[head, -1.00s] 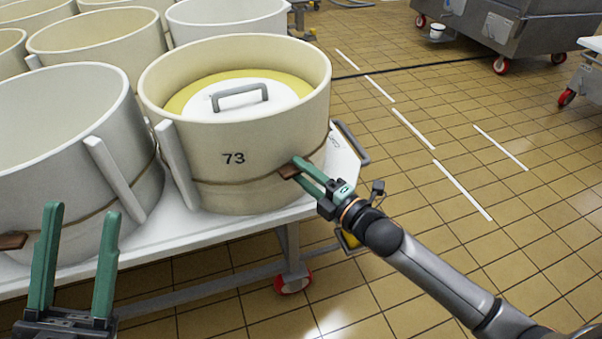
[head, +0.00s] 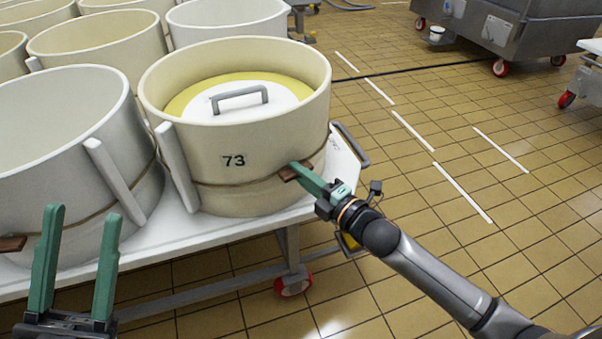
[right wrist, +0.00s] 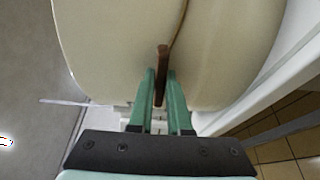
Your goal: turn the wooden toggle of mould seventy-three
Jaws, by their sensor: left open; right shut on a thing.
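Mould seventy-three (head: 250,165) is a cream tub marked 73, standing at the right end of the white table. A thin cord runs round its lower part. Its wooden toggle (head: 289,174) is a small brown bar at the cord on the front right side. In the right wrist view the toggle (right wrist: 161,70) is between the green fingers of my right gripper (right wrist: 161,78). My right gripper (head: 303,170) is shut on the toggle in the head view. My left gripper (head: 83,214) is open and empty in front of the neighbouring tub.
A white-grey tub (head: 60,150) stands close to the left, with its own brown toggle (head: 12,243). More tubs stand behind. A disc with a grey handle (head: 240,98) lies inside mould seventy-three.

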